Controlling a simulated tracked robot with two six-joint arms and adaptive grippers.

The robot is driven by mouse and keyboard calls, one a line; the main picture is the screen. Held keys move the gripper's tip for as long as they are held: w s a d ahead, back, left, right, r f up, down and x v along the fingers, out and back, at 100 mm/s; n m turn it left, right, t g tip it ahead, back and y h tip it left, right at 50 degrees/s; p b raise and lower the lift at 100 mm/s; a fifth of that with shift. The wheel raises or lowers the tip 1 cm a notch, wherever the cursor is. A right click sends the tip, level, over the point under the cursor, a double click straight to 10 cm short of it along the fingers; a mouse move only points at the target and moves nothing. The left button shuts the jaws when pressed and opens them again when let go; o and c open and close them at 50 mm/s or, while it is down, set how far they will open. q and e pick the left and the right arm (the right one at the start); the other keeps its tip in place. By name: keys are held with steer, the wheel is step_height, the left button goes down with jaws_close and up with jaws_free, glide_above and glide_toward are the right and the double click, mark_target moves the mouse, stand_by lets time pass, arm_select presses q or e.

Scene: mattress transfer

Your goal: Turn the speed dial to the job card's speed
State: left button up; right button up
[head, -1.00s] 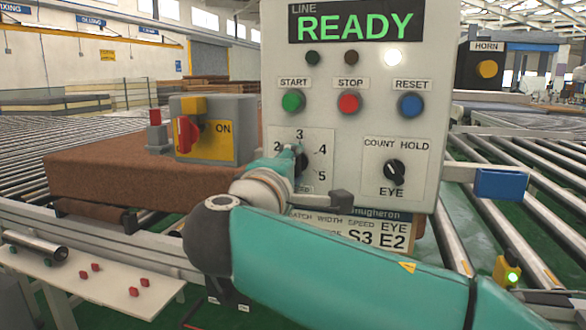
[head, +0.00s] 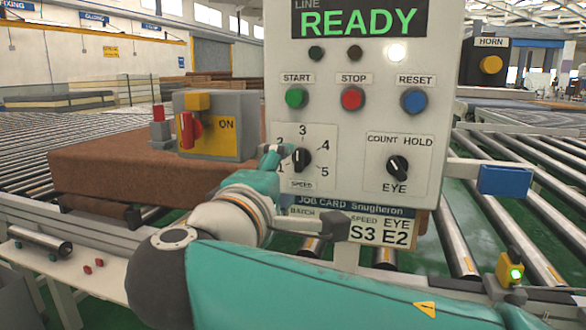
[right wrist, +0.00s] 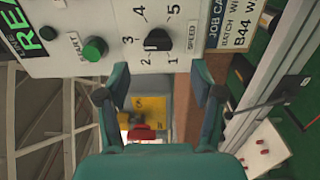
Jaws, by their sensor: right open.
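The speed dial (head: 302,160) is a black knob on the white panel, ringed by the numbers 1 to 5. My right gripper (head: 272,157) is just left of the dial. In the right wrist view its open fingers (right wrist: 160,95) are spread with nothing between them, and the dial is clear of them. My left gripper is out of view.
The panel (head: 350,115) also has START, STOP and RESET buttons and a COUNT HOLD/EYE knob (head: 397,168). A grey-yellow switch box (head: 215,125) with a red handle stands left of my gripper, near a brown mattress (head: 110,178). Rollers run on both sides.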

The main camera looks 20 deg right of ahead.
steer(key=v, duration=0.5)
